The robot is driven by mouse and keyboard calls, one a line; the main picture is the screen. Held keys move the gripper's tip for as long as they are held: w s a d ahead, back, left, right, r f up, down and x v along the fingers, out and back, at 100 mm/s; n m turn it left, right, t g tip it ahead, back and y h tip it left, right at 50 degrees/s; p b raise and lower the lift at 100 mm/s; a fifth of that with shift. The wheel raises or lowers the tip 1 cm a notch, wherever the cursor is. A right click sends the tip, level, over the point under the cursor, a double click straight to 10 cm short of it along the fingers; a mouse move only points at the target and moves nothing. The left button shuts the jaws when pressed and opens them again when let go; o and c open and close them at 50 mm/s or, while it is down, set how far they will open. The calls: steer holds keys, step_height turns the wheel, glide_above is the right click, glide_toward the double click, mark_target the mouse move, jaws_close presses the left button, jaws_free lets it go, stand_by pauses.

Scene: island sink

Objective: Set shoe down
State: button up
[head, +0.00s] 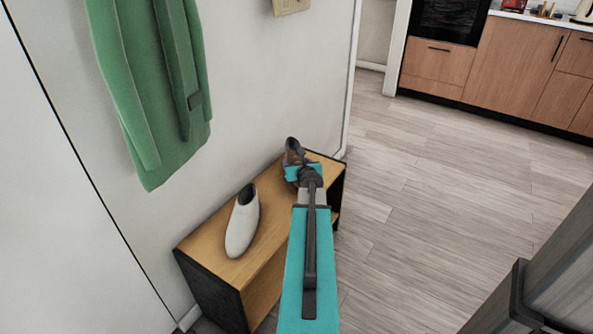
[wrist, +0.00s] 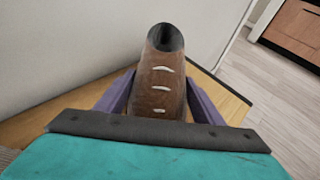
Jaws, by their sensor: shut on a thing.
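A brown shoe (wrist: 160,85) with several pale lace marks is between the two purple fingers of my gripper (wrist: 160,108) in the wrist view. My gripper is shut on it. In the head view the brown shoe (head: 293,152) shows only in part, over the far right end of the wooden shoe bench (head: 205,243); my arm covers the rest. I cannot tell whether its sole touches the bench top. A white shoe (head: 242,225) stands on the bench to the left, apart from my gripper.
A green coat (head: 150,85) hangs on the wall above the bench. The bench has an open shelf space below its top. Wooden kitchen cabinets (head: 510,65) stand at the back right. The floor (head: 430,200) right of the bench is clear. A grey piece (head: 550,270) fills the lower right corner.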

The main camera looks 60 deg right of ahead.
steer(key=shift+f+b, duration=0.65)
steer(key=shift+f, duration=0.2)
steer(key=shift+w+a+f+b, duration=0.2)
steer(key=shift+f+b, duration=0.1)
steer(key=shift+b, duration=0.2)
steer(key=o, duration=1.2)
steer(key=shift+f, duration=0.1)
steer(key=shift+o, duration=0.2)
steer(key=shift+d, duration=0.1)
steer(key=shift+s, duration=0.1)
